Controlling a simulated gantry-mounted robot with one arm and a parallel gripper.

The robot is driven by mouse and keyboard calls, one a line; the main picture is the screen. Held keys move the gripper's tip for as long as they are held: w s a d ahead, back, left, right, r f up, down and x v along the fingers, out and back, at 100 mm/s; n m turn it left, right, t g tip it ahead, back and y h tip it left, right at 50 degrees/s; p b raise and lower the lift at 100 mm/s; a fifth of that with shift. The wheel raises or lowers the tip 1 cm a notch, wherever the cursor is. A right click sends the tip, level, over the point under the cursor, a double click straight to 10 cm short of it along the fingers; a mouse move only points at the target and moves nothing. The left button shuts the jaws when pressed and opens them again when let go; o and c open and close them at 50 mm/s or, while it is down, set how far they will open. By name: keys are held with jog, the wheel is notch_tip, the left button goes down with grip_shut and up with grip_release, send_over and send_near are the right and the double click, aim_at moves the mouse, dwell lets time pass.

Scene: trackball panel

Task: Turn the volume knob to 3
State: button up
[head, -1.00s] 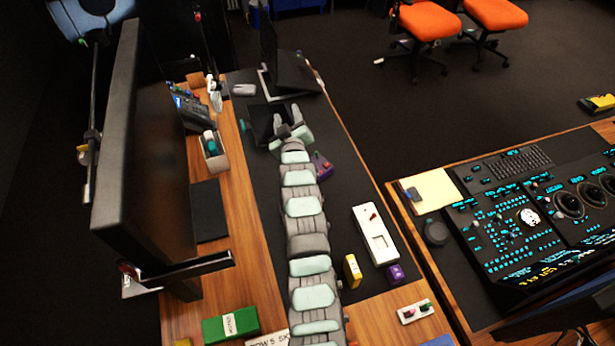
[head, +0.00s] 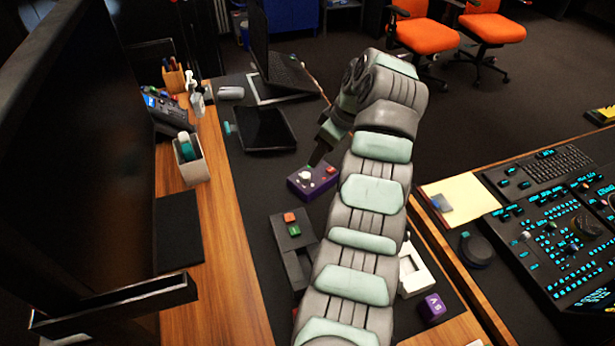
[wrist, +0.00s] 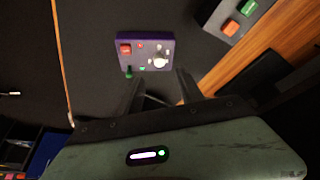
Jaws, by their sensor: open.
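A small purple box (head: 314,182) with a pale round knob (head: 306,176) on its top sits on the dark desk mat in the head view. In the wrist view the purple box (wrist: 146,52) shows a white knob (wrist: 159,62), a red button (wrist: 125,48) and a green part at its lower left corner. Which control is the volume knob, and its setting, are too small to read. My gripper (wrist: 160,84) is open and empty, its fingers pointing at the box near the white knob. In the head view the gripper (head: 318,152) is just above the box, apart from it as far as I can tell.
A grey box with red and green buttons (head: 293,228) stands nearer on the mat. A white panel (head: 413,272) and purple cube (head: 432,307) lie right of my arm. A black tablet (head: 264,128) and laptop (head: 285,72) lie behind. A console (head: 560,225) fills the right desk.

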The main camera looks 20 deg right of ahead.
aim_at(306, 175)
jog(key=b+x, duration=0.3)
jog(key=x, duration=0.6)
jog(key=shift+a+f, duration=0.1)
jog(key=shift+f, duration=0.2)
jog(key=shift+w+f, duration=0.25)
jog(key=shift+f, duration=0.15)
jog(key=shift+c, duration=0.4)
grip_shut()
